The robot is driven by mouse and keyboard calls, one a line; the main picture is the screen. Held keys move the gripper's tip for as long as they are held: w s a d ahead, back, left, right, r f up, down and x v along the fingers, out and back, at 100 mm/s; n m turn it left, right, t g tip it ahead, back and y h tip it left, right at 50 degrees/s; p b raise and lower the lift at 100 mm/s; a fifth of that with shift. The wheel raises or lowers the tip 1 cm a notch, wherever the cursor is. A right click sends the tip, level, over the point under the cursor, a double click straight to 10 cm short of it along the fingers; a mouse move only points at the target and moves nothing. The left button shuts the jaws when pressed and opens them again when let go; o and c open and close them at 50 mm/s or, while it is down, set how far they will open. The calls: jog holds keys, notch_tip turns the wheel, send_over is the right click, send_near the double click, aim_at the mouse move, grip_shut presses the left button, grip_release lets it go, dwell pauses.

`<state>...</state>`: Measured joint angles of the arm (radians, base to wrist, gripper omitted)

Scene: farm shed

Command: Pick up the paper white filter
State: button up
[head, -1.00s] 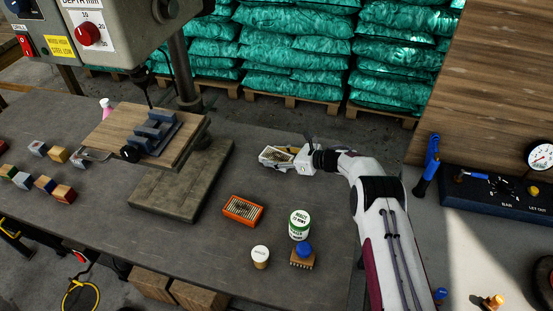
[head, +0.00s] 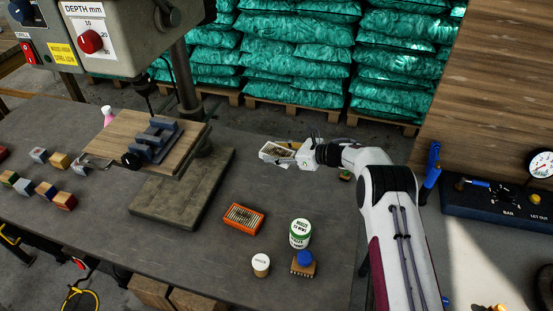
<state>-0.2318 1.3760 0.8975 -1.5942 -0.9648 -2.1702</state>
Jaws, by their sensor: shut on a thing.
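The paper white filter (head: 268,150) is a small rectangular piece with a white rim and a darker, tan-brown inside. It is at the far edge of the dark workbench (head: 275,185), right of the drill press. My gripper (head: 291,154) reaches in from the right and is shut on the filter's right end. The gripper's fingers partly cover that end. I cannot tell whether the filter is touching the bench or just above it.
An orange filter (head: 243,218), a green-and-white tin (head: 300,233), a cream-lidded jar (head: 261,264) and a blue-knobbed brush (head: 304,262) stand nearer. Several small blocks (head: 47,189) lie at left. The drill press's grey base (head: 180,190) is left. Green sacks (head: 295,60) are stacked behind.

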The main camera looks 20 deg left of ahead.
aim_at(276, 151)
jog(key=shift+r, duration=2)
